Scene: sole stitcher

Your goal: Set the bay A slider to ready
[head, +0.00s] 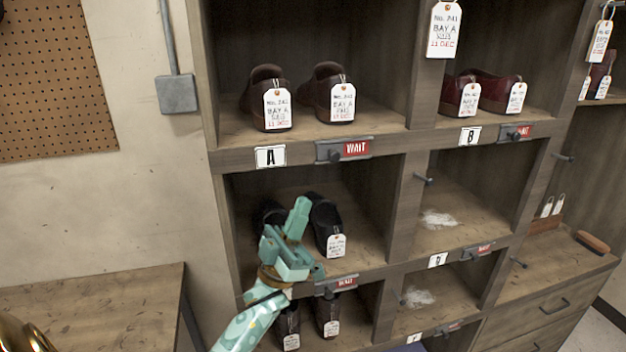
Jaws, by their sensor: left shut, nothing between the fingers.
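The bay A slider (328,152) is a grey metal plate on the shelf edge under the top left bay, right of the white A label (271,156). It shows a red WAIT field (357,148) on its right part, and a dark knob sits on its left part. My left gripper (299,213) is mint green, shut and empty. It appears below and left of the slider, apart from it, in front of the bay under A. It hides part of the black shoes there. My right gripper is not in view.
Tagged brown shoes (328,88) stand in bay A above the slider. Dark red shoes stand in bay B (470,137). Other sliders with red WAIT fields line the lower shelf edges. A hanging tag (443,30) is at the upper post. A wooden table (100,300) is at lower left.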

